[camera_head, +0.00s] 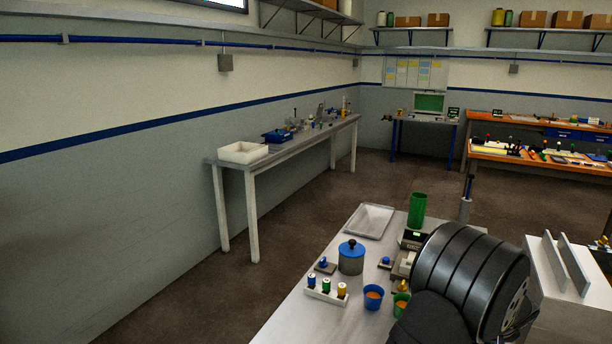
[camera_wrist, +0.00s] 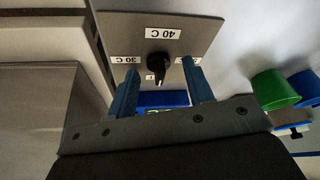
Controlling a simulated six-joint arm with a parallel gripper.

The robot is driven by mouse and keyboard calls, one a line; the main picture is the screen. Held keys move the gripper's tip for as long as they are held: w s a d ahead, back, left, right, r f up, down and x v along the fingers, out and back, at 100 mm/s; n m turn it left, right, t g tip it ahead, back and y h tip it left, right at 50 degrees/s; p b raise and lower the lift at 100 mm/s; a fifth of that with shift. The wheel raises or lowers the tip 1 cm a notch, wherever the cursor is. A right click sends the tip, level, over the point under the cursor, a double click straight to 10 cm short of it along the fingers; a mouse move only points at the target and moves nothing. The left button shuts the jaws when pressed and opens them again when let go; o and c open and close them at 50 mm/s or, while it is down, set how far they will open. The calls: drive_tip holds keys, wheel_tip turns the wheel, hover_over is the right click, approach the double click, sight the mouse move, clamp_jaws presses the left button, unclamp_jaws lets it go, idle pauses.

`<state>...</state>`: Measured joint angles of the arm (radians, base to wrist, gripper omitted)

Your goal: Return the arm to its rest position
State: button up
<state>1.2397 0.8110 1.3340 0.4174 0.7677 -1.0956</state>
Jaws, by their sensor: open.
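My gripper (camera_wrist: 160,66) shows in the wrist view with its two blue fingers apart and nothing held between them. Just beyond the fingertips is a black knob (camera_wrist: 158,61) on a grey panel (camera_wrist: 205,30) with temperature labels, "40 C" and "30 C" among them. I cannot tell whether the fingers touch the panel. A blue part (camera_wrist: 163,99) with a display lies lower down between the fingers. In the head view my dark arm reaches over the right side of the near bench, and my gripper is hidden there.
Open floor lies left of the bench.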

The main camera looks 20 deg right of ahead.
drive_tip(key=shift+a+m+g+h, duration=0.1)
drive_tip(key=shift+m+g+h, duration=0.3)
drive_tip(key=shift+m, duration=1.3)
